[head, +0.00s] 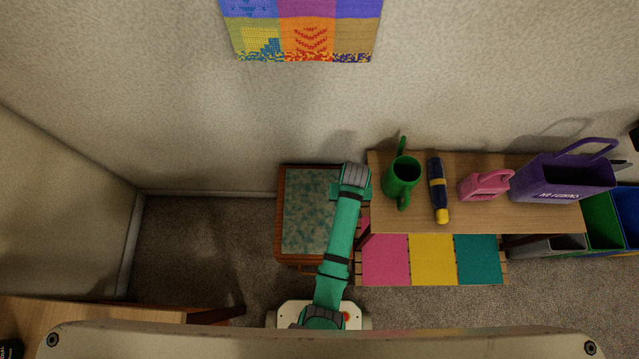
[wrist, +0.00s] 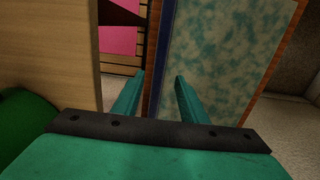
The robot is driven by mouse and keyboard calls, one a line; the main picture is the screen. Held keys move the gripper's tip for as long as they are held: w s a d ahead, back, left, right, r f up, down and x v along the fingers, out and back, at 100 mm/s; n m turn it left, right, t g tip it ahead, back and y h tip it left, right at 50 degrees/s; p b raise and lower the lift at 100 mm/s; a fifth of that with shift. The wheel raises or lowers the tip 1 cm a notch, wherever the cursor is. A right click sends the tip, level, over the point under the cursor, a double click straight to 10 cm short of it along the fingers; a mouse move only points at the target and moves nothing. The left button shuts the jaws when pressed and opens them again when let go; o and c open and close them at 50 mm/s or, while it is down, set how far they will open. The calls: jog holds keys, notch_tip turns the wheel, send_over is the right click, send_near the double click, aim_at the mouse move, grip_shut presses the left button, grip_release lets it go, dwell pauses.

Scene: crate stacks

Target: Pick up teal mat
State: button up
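The teal mat (head: 480,258) lies flat at the right end of a row on the slatted lower shelf, beside the yellow mat (head: 432,259) and the pink mat (head: 385,260). It is not seen in the wrist view. My teal arm reaches up to the left end of the bench, well left of the teal mat. In the wrist view my gripper (wrist: 157,75) has its two fingers apart with nothing between them. The pink mat also shows there (wrist: 120,42). In the head view the fingers cannot be made out.
A cabinet with a mottled top (head: 308,212) stands left. Carpet (head: 430,305) is open in front.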

notch_tip(320, 180, down, 5)
jog(key=shift+w+d+r, duration=0.1)
jog(key=shift+d, duration=0.05)
jog(key=shift+c, duration=0.6)
grip_shut()
dwell(0.9)
